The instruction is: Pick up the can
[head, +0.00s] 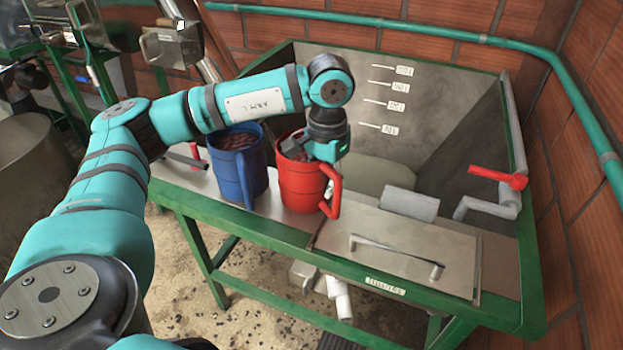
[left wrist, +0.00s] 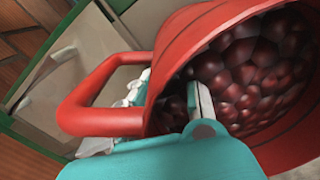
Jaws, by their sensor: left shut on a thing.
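A red can (head: 303,183) with a handle on its right side stands upright on the metal ledge of the green-framed trough. In the left wrist view the red can (left wrist: 235,85) is filled with dark red coffee cherries (left wrist: 255,75). My left gripper (head: 325,152) is at its rim on the handle side. It is shut on the can's wall, with one finger inside among the cherries and the other outside by the handle. A blue can (head: 236,178), also filled, stands just left of the red one. My right gripper is not in view.
A lidded panel with a bar handle (head: 395,255) lies right of the red can. The open trough (head: 440,110) is behind, with level marks on its wall. A red-handled valve (head: 497,178) and pipe are at right. A green pipe runs along the brick wall.

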